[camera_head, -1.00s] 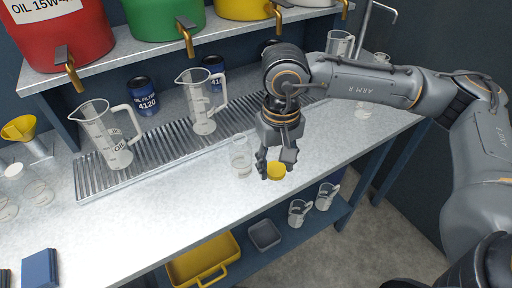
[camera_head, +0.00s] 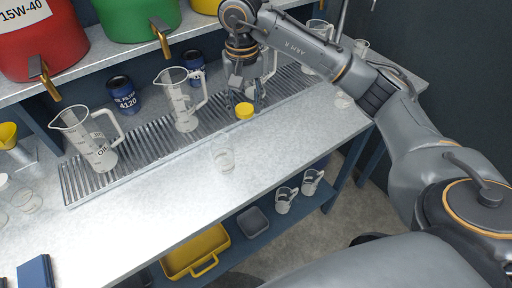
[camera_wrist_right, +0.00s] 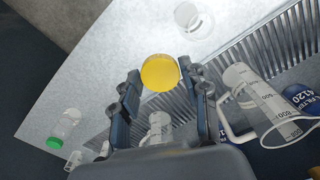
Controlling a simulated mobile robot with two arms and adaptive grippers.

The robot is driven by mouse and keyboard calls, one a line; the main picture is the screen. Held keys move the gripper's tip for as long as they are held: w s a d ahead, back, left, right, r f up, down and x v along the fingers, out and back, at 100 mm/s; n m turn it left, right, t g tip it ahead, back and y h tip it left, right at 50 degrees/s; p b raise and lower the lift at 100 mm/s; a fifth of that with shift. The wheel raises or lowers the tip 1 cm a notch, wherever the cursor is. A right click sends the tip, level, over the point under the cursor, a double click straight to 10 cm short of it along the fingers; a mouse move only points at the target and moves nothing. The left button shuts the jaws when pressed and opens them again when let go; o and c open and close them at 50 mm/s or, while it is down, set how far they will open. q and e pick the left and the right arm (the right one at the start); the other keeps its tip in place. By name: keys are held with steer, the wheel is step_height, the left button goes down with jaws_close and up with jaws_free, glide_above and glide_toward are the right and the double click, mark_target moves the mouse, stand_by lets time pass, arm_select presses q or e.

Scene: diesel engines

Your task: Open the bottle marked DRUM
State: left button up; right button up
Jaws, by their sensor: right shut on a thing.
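My right gripper (camera_head: 244,105) is shut on a yellow cap (camera_head: 244,111), over the back of the bench by the slatted drip grate. In the right wrist view the cap (camera_wrist_right: 160,73) shows as a round yellow disc between the fingertips of the gripper (camera_wrist_right: 158,82). A clear bottle or jar (camera_head: 222,156) stands upright on the bench, apart from the cap, with no cap visible on it. What looks like the same vessel shows in the wrist view (camera_wrist_right: 193,18). No DRUM marking is readable. My left gripper is not in view.
Measuring jugs (camera_head: 92,140) (camera_head: 181,100) and blue oil filters (camera_head: 122,95) stand around the drip grate (camera_head: 130,150). Red and green drums with taps sit on the shelf above. A green-capped bottle (camera_wrist_right: 67,128) shows in the wrist view. The bench front (camera_head: 150,215) is largely clear.

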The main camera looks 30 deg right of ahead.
steer(key=shift+d+f, duration=0.1)
steer(key=shift+d, duration=0.1)
steer(key=p, duration=0.3)
glide_above(248, 156)
step_height(248, 156, down, 14)
steer(key=shift+r, duration=0.1)
step_height(248, 156, down, 4)
steer(key=shift+s+r+p, duration=0.1)
steer(key=shift+p, duration=0.3)
steer(key=shift+f+b, duration=0.25)
steer(key=shift+b, duration=0.05)
steer(key=o, duration=1)
steer(key=shift+c, duration=0.2)
steer(key=shift+r, duration=0.1)
